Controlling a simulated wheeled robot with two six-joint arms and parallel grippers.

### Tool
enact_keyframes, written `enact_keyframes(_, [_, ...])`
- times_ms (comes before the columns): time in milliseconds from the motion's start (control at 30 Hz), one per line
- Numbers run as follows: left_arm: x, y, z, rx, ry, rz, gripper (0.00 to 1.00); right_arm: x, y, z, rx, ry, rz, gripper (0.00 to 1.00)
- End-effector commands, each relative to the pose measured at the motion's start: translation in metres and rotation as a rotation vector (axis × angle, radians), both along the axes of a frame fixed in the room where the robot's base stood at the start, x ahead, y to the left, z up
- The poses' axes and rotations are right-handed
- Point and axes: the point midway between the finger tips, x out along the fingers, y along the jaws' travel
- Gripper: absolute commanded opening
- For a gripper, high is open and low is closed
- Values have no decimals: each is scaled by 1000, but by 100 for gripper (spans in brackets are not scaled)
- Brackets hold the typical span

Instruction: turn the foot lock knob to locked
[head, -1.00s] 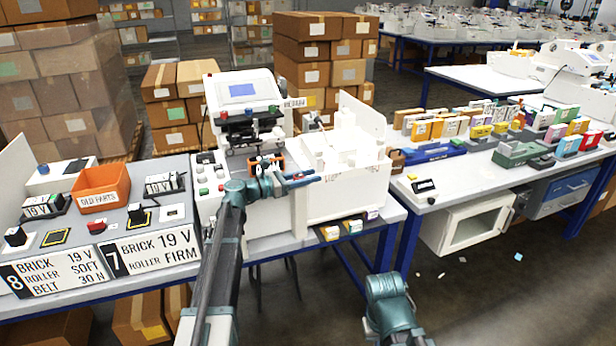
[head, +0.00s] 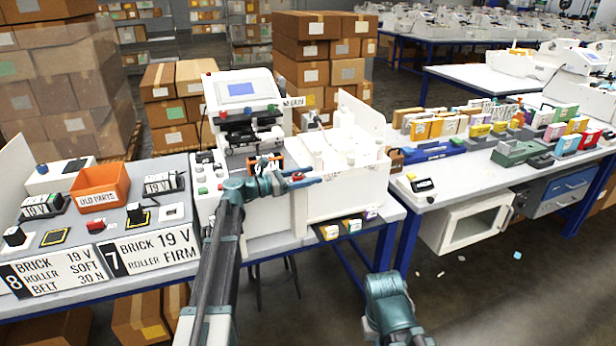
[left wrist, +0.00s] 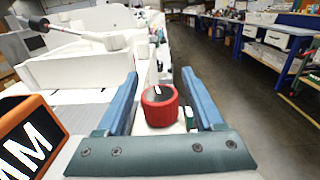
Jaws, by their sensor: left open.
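The red round knob (left wrist: 160,105) has a black top with a short white mark and stands on the white machine. In the left wrist view it sits between the two blue fingers of my left gripper (left wrist: 162,98), with a visible gap on each side. In the head view the knob (head: 298,176) shows as a small red spot at the fingers of my left gripper (head: 304,181). My left gripper is open and holds nothing. I cannot read any lock marking by the knob. My right gripper is out of view; only part of my right arm shows.
The white plotter machine (head: 340,195) stands close around the left gripper. An orange parts bin (head: 100,186) stands left on the table. Floor is open at the right.

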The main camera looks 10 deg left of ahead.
Motion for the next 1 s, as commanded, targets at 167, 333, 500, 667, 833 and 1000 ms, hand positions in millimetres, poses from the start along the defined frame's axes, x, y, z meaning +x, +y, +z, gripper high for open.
enact_keyframes(167, [-6,8,0,0,0,1,69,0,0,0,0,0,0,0])
enact_keyframes(333, [-25,34,0,0,0,3,69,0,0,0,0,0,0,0])
enact_keyframes(500, [-47,65,0,0,0,3,69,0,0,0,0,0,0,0])
enact_keyframes(667, [-63,89,0,0,0,3,69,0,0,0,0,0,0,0])
enact_keyframes(833, [-75,106,0,0,0,1,69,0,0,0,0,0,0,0])
enact_keyframes(1000, [-80,112,0,0,0,0,69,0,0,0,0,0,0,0])
